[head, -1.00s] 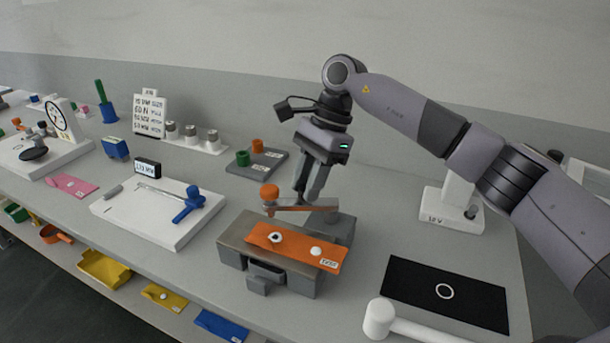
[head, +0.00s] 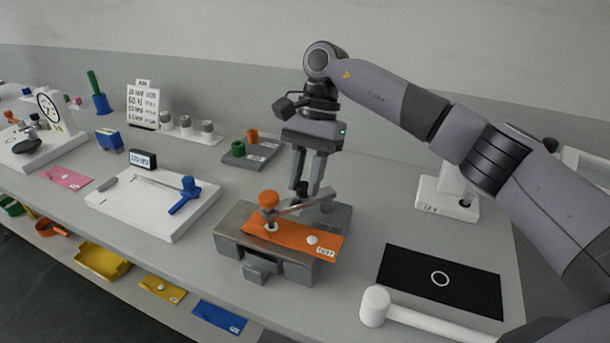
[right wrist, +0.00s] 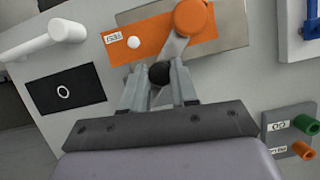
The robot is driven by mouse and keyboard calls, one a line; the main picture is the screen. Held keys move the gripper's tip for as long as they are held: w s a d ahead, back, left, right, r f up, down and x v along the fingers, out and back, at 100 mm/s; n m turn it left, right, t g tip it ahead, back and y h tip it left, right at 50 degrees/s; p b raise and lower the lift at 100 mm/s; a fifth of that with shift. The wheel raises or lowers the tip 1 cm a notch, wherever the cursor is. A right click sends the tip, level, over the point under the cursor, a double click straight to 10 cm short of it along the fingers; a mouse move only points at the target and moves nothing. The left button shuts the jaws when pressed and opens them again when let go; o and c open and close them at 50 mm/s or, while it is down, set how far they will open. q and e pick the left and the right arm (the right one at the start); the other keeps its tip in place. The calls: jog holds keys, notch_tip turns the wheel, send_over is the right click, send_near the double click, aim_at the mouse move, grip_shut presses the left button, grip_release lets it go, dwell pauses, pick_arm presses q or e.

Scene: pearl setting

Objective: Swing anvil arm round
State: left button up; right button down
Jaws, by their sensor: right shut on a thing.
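My right gripper (head: 304,190) is shut on a small dark ball grip on the arm; this ball grip (right wrist: 159,73) shows between the fingers in the right wrist view. The orange strip (head: 326,241) with a white label and a white disc lies on the block, and the orange knob (right wrist: 191,16) stands over it. My left gripper is not in view.
A black mat (head: 415,281) with a white ring and a white mallet (head: 376,306) lie to the right. A white board with a blue-handled tool (head: 188,190) lies to the left. A grey tray (head: 240,159) with green and orange pegs is behind.

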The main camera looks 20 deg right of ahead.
jog(key=c, duration=0.9)
grip_release()
jog(key=shift+o, duration=0.2)
jog(key=shift+r, duration=0.1)
jog(key=v, duration=0.7)
jog(key=shift+r, duration=0.1)
